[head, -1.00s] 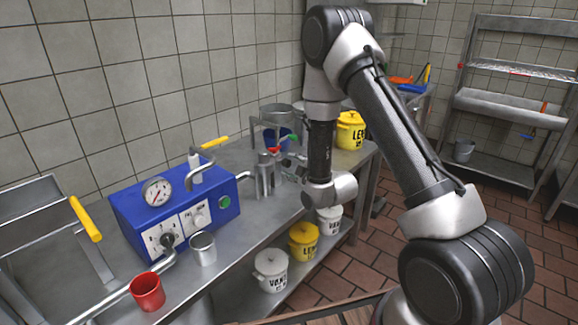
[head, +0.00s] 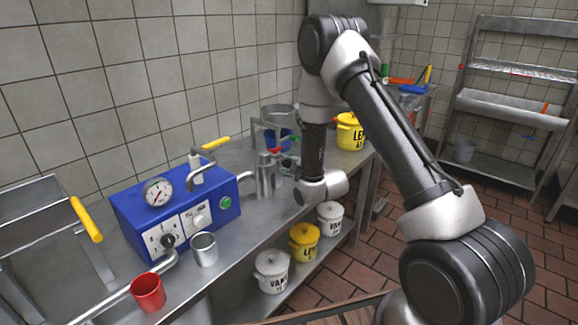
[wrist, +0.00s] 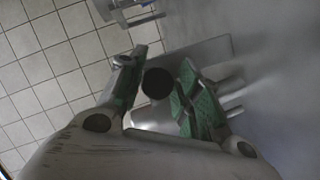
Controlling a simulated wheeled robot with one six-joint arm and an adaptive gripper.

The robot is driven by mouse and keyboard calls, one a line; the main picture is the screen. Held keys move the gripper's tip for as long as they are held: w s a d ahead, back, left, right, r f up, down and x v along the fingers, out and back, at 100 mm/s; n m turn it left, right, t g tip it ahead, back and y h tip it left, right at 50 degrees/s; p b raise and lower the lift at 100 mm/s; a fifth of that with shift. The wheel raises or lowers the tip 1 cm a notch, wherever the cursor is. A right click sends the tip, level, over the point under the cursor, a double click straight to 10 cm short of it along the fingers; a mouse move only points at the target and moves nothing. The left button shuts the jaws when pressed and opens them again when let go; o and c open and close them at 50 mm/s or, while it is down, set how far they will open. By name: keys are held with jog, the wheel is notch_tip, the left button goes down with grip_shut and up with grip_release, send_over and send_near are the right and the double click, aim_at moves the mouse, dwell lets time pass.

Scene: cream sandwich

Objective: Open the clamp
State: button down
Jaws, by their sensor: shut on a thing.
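The clamp (head: 265,178) is a grey metal fixture with upright cylinders and a small red part, on the steel table right of the blue machine in the head view. My gripper (head: 288,162) is at its right side, partly hidden by my arm. In the wrist view, my green-padded fingers (wrist: 160,92) stand on either side of a dark round knob (wrist: 157,84), with a grey metal plate behind it. The gripper is shut on part of the clamp; the exact contact is hard to see.
The blue machine (head: 178,212) with gauge and yellow-handled lever stands left of the clamp. A red cup (head: 148,292) and a metal cup (head: 204,250) are in front. Lidded pots fill the lower shelf.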

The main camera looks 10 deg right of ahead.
jog(key=shift+r+h, duration=0.15)
jog(key=shift+h, duration=0.15)
jog(key=s+m+h, duration=0.3)
jog(key=h, duration=0.1)
jog(key=shift+s+a+r+t, duration=0.1)
jog(key=shift+a+t, duration=0.15)
jog(key=shift+t, duration=0.05)
jog(key=s+a+m+g+h, duration=0.3)
jog(key=s+m+h, duration=0.3)
jog(key=h, duration=0.3)
jog(key=shift+m, duration=0.8)
jog(key=shift+s+a, duration=0.1)
jog(key=c, duration=1.1)
grip_release()
jog(key=shift+s, duration=0.1)
jog(key=shift+c, duration=0.2)
jog(key=v, duration=1.2)
